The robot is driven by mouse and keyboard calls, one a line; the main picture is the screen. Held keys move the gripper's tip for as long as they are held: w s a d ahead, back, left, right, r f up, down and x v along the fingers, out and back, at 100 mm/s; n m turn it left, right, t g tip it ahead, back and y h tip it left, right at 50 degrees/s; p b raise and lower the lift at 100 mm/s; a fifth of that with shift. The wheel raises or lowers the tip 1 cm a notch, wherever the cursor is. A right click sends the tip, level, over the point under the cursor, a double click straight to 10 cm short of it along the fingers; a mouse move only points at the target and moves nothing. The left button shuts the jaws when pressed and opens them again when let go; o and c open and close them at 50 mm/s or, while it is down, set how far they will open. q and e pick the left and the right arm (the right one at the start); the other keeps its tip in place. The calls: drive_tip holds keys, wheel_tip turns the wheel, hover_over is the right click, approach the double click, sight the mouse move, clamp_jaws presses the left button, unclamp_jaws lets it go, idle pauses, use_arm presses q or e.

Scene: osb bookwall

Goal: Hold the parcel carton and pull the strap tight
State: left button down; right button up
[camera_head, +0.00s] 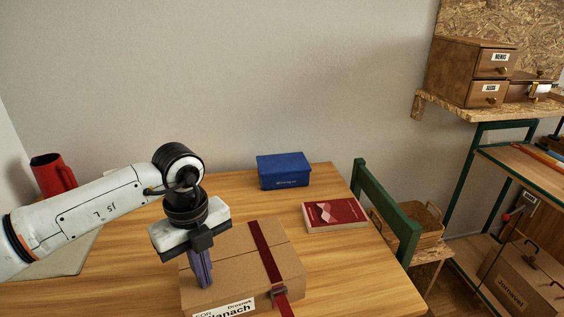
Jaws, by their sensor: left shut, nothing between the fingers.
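The parcel carton (228,264) is a brown box lying on the wooden table at the bottom centre, with a white label on its near side. A dark red strap (262,245) runs over its top and down its near side, through a dark buckle (278,292). My left gripper (203,284) points down over the left part of the carton's top, left of the strap. Its fingers are shut with nothing between them. I cannot tell whether the fingertips touch the carton. My right gripper is not in view.
A blue box (284,171) and a red book (335,215) lie on the table (345,270) behind and right of the carton. A green chair (385,205) borders the table's right edge. Shelves stand further right.

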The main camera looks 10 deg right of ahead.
use_arm(q)
wheel_tip(320, 180, up, 8)
drive_tip(key=p, duration=0.4)
idle(0.3)
drive_tip(key=shift+f, duration=0.15)
